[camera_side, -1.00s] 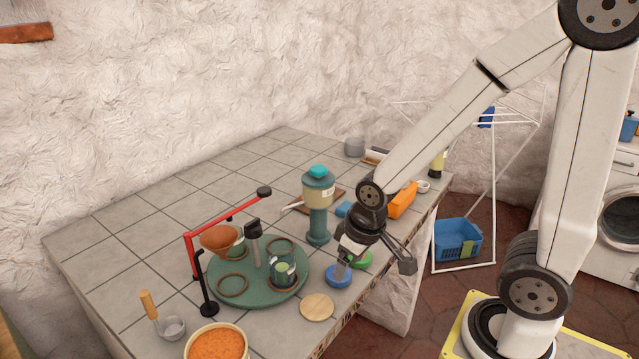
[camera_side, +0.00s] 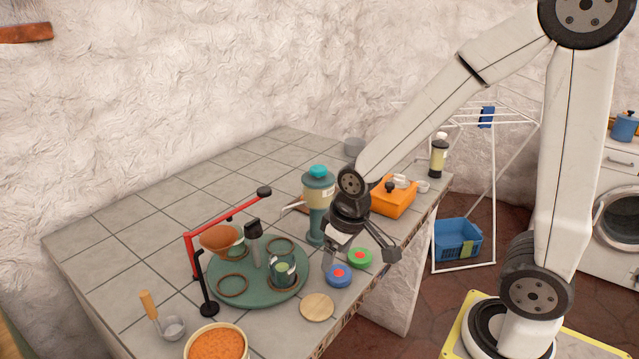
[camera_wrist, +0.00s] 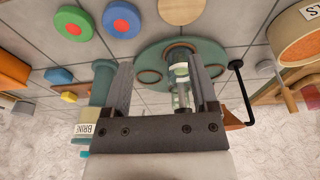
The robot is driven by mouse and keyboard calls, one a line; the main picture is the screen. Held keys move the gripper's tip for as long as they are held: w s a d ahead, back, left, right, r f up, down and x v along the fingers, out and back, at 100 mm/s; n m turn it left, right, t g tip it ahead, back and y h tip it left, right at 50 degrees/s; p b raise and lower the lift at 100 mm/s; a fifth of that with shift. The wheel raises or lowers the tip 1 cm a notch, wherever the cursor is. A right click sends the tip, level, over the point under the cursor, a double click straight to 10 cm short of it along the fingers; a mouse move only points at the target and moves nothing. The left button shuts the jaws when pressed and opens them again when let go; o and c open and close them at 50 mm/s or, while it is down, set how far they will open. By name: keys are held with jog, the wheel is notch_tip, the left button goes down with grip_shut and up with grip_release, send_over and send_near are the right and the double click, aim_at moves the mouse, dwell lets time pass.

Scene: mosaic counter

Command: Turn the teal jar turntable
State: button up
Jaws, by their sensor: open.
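The teal turntable (camera_side: 258,293) is a round disc on the tiled counter, with brown rings on its top and an upright post with a dark handle (camera_side: 252,228) at its middle. A glass jar (camera_side: 283,268) with pale green content stands on its right side. In the wrist view the turntable (camera_wrist: 208,52) lies beyond the fingers, with the jar (camera_wrist: 180,72) showing between them. My gripper (camera_side: 358,262) is open and empty, to the right of the turntable and above the counter; it also shows in the wrist view (camera_wrist: 166,82).
A teal dispenser (camera_side: 317,215) stands behind. Blue (camera_side: 338,276) and green (camera_side: 360,258) discs and a wooden disc (camera_side: 317,307) lie near the front edge. An orange bowl (camera_side: 216,343) is front left.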

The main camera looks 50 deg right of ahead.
aim_at(252, 222)
jog(key=w+a+r, duration=0.1)
jog(key=w+r, duration=0.1)
jog(key=w, duration=0.4)
jog(key=w+a+r+g, duration=0.1)
jog(key=w+r, duration=0.2)
jog(key=w, duration=0.4)
jog(key=w+r+g, duration=0.1)
jog(key=w+r, duration=0.1)
jog(key=w, duration=0.4)
jog(key=shift+w+a+r, duration=0.2)
jog(key=shift+w+a, duration=0.1)
jog(key=shift+a, duration=0.1)
jog(key=shift+f, duration=0.1)
jog(key=shift+f, duration=3.8)
grip_shut()
